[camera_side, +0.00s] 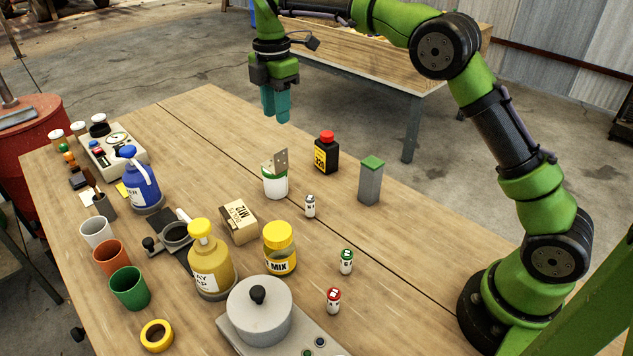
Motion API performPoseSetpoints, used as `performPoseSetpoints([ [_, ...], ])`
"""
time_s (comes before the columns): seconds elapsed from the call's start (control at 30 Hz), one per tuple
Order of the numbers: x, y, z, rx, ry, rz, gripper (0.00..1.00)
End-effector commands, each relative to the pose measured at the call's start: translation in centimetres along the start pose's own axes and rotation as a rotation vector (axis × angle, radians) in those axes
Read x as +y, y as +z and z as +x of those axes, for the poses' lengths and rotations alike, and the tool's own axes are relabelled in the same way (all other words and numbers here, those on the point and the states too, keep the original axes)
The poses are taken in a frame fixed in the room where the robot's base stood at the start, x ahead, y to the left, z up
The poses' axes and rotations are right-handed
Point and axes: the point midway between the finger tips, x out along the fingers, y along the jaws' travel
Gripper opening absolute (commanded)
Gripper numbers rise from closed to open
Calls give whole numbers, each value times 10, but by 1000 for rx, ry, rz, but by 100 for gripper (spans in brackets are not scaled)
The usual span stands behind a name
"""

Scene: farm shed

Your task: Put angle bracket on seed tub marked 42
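A grey metal angle bracket (281,158) with small holes stands upright at the top of a small white tub with a green band (275,186), near the middle of the table. It looks tilted, and I cannot tell whether it rests on the lid or inside the rim. No number is readable on this tub. My gripper (276,118) hangs fingers-down above and behind the tub, well clear of the bracket. Its teal fingers appear close together with nothing visible between them; their opening is unclear from this angle.
A black bottle with a red cap (326,155) and a grey block with a green top (370,182) stand right of the tub. A small white vial (310,207), a cardboard box (239,221) and a yellow-lidded jar (279,248) are nearer. The table's far end is clear.

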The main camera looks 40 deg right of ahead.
Motion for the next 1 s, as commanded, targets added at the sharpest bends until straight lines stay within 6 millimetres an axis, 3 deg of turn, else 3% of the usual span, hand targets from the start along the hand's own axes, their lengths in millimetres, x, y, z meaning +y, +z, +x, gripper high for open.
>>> performPoseSetpoints([
  [0.17,-24,7,-32,25,56,167,32],
  [0.3,-69,15,-64,88,135,448,32],
  [0.5,-147,22,-85,238,229,896,32],
  [0.63,-199,25,-80,368,265,1194,32],
  [0.8,-256,27,-57,548,275,1547,32],
  [1.0,-289,28,-31,690,255,1790,32],
])
